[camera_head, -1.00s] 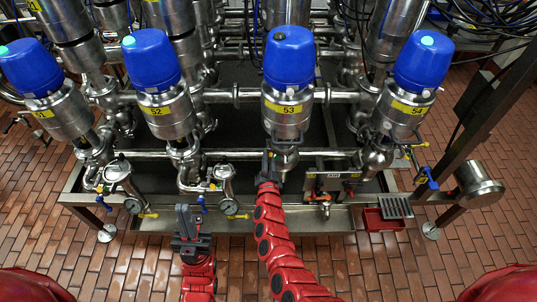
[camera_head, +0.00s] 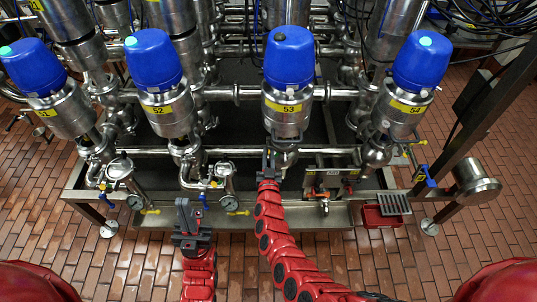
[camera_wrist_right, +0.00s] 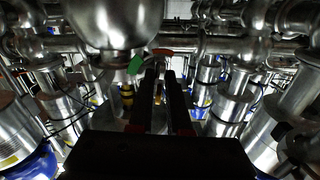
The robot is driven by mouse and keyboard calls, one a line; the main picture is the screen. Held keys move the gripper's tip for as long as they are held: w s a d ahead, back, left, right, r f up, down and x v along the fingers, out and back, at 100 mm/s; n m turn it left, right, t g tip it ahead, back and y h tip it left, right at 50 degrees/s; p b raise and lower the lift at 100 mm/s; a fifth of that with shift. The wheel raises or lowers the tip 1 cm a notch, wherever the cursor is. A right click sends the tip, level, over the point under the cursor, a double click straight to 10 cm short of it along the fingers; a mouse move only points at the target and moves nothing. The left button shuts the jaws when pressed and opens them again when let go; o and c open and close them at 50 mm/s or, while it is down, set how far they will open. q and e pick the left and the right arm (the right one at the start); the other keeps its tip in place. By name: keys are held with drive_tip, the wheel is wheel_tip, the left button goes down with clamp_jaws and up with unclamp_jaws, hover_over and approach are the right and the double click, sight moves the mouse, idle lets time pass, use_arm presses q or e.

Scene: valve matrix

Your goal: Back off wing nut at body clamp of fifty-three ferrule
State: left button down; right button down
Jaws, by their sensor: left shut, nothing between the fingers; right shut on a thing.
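The valve labelled 53 (camera_head: 288,108) has a blue cap and a steel body and stands right of centre in the head view. Its body clamp is low on the steel body, largely hidden from the head camera. My right gripper (camera_head: 268,158) reaches up to the pipework just under valve 53, its two dark fingers side by side. In the right wrist view, the fingers (camera_wrist_right: 163,72) are close together below a rounded steel body (camera_wrist_right: 115,22). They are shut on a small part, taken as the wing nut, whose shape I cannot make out. My left gripper (camera_head: 186,218) is shut and empty, below and left.
Valves 51 (camera_head: 55,112), 52 (camera_head: 165,108) and 54 (camera_head: 402,108) flank valve 53. A green handle (camera_wrist_right: 135,65) and a red handle (camera_wrist_right: 163,51) show near the fingertips. A red bin (camera_head: 382,216) is at the right. The tiled floor (camera_head: 125,260) in front is clear.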

drive_tip(key=shift+f, duration=0.1)
drive_tip(key=c, duration=1)
unclamp_jaws()
